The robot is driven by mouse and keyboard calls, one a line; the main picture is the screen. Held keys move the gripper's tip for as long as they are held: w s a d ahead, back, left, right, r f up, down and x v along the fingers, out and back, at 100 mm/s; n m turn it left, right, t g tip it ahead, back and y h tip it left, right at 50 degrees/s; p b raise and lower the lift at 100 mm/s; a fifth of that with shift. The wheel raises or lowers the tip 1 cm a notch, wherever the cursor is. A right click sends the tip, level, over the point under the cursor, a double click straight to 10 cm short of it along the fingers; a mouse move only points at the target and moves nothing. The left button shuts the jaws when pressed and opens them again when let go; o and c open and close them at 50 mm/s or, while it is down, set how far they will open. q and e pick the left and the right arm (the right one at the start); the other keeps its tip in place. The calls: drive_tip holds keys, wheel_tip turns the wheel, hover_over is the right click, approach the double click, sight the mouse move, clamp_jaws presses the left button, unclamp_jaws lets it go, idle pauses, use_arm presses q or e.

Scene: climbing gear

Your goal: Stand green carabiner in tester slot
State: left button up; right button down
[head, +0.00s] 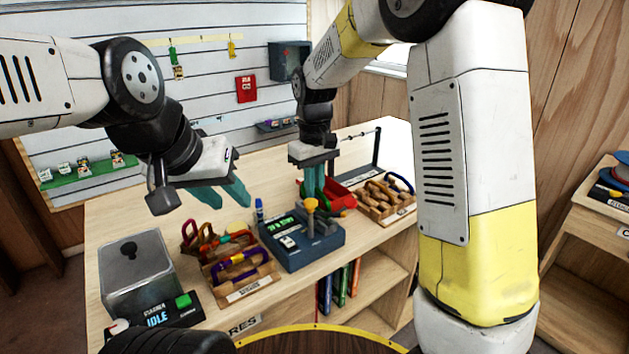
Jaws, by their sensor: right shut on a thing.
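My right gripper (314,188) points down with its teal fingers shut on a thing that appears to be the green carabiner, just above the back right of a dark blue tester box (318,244). The held thing is mostly hidden and blends with the fingers, so its tilt and any contact with a slot cannot be told. The tester box has a lit green display and a yellow knob (311,206). My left gripper (236,194) is open and empty over the table, left of the tester, with its teal fingers apart.
A wooden tray (240,290) of coloured carabiners stands left of the tester. A metal box (138,262) with an IDLE panel (160,316) is at far left. The table's back left is clear.

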drive_tip(key=shift+f, duration=0.1)
drive_tip(key=shift+f, duration=1.05)
drive_tip(key=shift+f, duration=0.65)
drive_tip(key=c, duration=1.4)
unclamp_jaws()
wheel_tip(320, 180, up, 8)
drive_tip(key=shift+f, duration=0.2)
drive_tip(key=s+d+r+m+t+y, duration=0.1)
drive_tip(key=s+d+r+m+t, duration=0.2)
drive_tip(key=s+d, duration=0.4)
drive_tip(key=s+d+r+m+t+y, duration=0.1)
drive_tip(key=s+d+r+m+t, duration=0.2)
drive_tip(key=s+d, duration=0.4)
drive_tip(key=s+r, duration=0.1)
drive_tip(key=s, duration=0.5)
drive_tip(key=shift+d+m, duration=0.2)
drive_tip(key=shift+m, duration=0.1)
